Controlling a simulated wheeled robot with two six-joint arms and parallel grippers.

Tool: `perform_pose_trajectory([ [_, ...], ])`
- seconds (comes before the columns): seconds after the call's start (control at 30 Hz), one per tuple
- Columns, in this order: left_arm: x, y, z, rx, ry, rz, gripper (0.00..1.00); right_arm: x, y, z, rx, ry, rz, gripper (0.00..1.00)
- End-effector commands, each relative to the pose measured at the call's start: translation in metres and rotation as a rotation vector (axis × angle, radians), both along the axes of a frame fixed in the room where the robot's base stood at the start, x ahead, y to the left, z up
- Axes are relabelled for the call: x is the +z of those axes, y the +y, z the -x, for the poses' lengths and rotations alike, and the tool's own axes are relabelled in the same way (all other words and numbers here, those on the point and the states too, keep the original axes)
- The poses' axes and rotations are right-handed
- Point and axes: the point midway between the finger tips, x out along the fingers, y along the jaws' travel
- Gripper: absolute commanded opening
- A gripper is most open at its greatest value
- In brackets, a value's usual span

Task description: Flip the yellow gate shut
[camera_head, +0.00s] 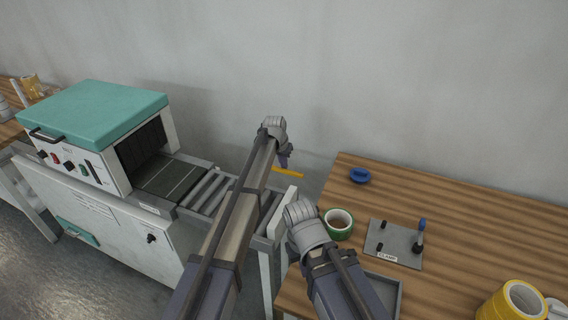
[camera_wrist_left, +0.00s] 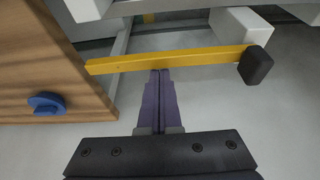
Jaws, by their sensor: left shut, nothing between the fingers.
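The yellow gate (camera_head: 288,172) shows in the head view as a short yellow bar in the gap between the roller conveyor and the wooden table, partly hidden by my left arm. In the left wrist view the gate (camera_wrist_left: 200,58) spans the gap, its left end by the table edge and its right end by a black block (camera_wrist_left: 257,66). My left gripper (camera_head: 284,162) is shut and empty. In the left wrist view its fingertips (camera_wrist_left: 160,73) are at the gate's near edge; I cannot tell whether they touch. My right arm is over the table's left edge, its fingers hidden.
The conveyor (camera_head: 205,190) leads out of a teal-topped machine (camera_head: 100,105). On the wooden table (camera_head: 460,215) are a blue knob-like piece (camera_head: 360,175), a green tape roll (camera_head: 339,224), a clamp plate (camera_head: 394,243) and yellow rolls (camera_head: 512,300). The table's back right is clear.

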Motion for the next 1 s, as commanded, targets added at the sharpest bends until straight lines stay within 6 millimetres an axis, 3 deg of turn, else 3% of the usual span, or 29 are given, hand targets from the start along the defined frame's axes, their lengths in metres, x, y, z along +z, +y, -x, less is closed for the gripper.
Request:
perform_pose_trajectory([
  [0.57, 0.0, 0.006, 0.016, -0.131, 0.001, 0.0, 0.0, 0.0, 0.0, 0.0, 0.0, 0.0, 0.0, 0.0],
  [1.0, 0.0, 0.03, 0.051, -0.493, 0.001, 0.002, 0.0, 0.0, 0.0, 0.0, 0.0, 0.0, 0.0, 0.0],
])
